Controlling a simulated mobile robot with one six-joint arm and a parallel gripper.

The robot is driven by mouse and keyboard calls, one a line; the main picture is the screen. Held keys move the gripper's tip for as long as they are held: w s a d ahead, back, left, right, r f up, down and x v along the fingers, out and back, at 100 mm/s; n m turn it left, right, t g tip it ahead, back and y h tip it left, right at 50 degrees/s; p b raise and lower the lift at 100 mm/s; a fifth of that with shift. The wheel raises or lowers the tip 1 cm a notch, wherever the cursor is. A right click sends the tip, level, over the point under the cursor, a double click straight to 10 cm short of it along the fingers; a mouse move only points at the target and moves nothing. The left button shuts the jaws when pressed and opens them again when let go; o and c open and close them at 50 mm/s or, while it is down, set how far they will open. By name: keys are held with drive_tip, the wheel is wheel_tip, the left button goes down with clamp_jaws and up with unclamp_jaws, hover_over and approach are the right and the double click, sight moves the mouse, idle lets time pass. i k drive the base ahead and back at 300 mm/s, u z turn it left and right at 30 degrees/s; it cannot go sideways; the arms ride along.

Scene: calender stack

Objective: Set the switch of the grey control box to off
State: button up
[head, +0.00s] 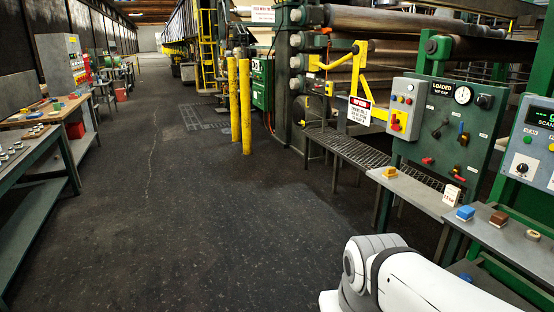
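A grey control box (404,104) is mounted at the left side of the green panel (450,130), right of centre in the head view. It carries small coloured buttons and a red rotary switch (397,122) on a yellow plate low on its face. The switch's position is too small to read. A taller grey cabinet (62,62) with coloured buttons stands far back on the left, and no switch can be made out on it. My white arm shows at the bottom right, below the panel. My gripper is not in view.
A grey shelf (415,190) with small coloured blocks runs below the green panel. A "LOADED" sign and a gauge (463,95) are on the panel. Yellow posts (245,107) stand mid-floor. Workbenches (30,172) line the left. The dark floor (190,230) between is clear.

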sight(395, 126)
drive_tip(key=z, duration=0.25)
drive_tip(key=i, duration=1.7)
drive_tip(key=z, duration=0.6)
drive_tip(key=i, duration=2.1)
drive_tip(key=z, duration=0.35)
